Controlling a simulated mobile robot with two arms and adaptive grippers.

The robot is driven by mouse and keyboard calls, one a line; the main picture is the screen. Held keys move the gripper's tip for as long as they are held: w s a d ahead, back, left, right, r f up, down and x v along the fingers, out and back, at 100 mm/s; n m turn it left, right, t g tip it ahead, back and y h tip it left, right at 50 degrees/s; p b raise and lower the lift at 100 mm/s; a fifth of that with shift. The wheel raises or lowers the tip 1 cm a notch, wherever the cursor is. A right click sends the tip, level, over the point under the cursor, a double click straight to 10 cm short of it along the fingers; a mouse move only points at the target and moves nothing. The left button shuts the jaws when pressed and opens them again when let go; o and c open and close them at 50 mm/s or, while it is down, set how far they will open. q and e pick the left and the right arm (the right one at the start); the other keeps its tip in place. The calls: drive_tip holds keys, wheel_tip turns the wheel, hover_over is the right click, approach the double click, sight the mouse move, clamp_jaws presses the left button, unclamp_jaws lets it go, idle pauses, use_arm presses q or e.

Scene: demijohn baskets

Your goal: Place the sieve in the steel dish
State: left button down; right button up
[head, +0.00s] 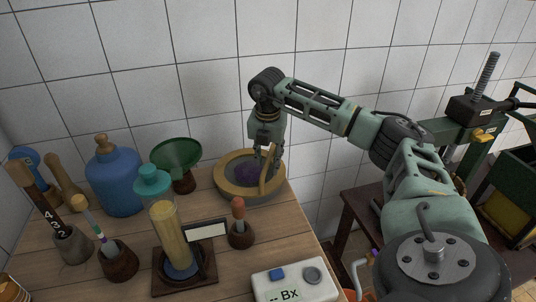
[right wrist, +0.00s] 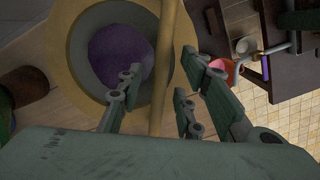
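A round vessel with a broad tan rim (head: 226,180) and a tan hoop handle stands at the table's back right corner. Inside it is a grey bowl-like surface (right wrist: 78,55) with a purple round patch at the centre. I cannot tell for sure which part is the sieve and which the steel dish. My right gripper (head: 265,150) points down at the handle. In the right wrist view, the handle bar (right wrist: 162,60) passes between its fingers, with gaps showing on both sides, so it looks open. My left gripper is not in view.
A green funnel-shaped bowl (head: 180,152), a blue bottle (head: 115,182), a yellow-filled jar (head: 167,235), a small wooden-handled tool (head: 239,225) and a white box (head: 294,285) crowd the table. A tiled wall stands close behind. The table ends right of the vessel.

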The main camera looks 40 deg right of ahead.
wheel_tip(320, 180, up, 12)
drive_tip(key=s+a, duration=0.1)
drive_tip(key=shift+f, duration=0.2)
drive_tip(key=shift+s+a+f, duration=0.1)
idle(0.5)
